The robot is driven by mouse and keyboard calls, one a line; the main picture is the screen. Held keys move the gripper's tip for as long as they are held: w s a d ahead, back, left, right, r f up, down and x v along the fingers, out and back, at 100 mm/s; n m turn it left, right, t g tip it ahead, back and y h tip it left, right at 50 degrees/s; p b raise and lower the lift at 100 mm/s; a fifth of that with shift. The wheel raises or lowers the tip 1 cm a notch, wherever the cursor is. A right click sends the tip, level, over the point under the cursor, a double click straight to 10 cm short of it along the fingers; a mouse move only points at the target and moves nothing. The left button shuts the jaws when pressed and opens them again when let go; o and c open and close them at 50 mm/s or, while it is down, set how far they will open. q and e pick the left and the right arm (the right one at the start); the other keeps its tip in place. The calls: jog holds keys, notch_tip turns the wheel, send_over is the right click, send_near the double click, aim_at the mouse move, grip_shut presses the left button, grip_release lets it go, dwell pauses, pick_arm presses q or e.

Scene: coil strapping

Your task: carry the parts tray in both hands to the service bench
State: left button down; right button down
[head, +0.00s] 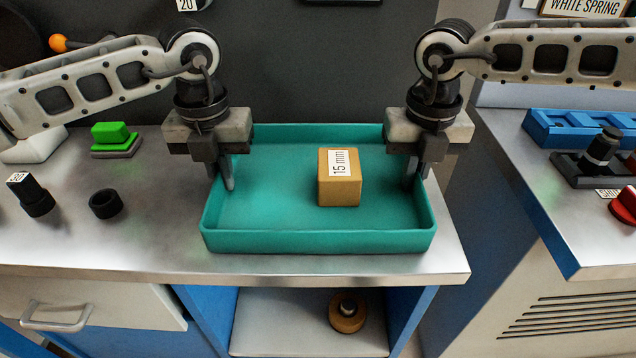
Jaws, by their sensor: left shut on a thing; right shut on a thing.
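The parts tray (320,242) is a teal, shallow, open box on the metal bench top in the head view. A tan block (339,190) with a "15 mm" label stands inside it, right of the middle. My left gripper (225,178) is shut on the tray's left wall. My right gripper (413,178) is shut on the tray's right wall. The grippers hide parts of both side walls. I cannot tell for sure whether the tray touches the bench top.
The tray is on a metal bench (110,250). Left of it are a black ring (105,204), a black "30" cylinder (31,196) and a green-topped block (114,135). Across a gap at right, another bench (560,220) holds a blue rack (570,128), a black fixture (598,160) and a red knob (625,205).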

pick_arm(q)
jog(key=shift+r, duration=0.25)
pick_arm(e)
jog(key=shift+r, duration=0.3)
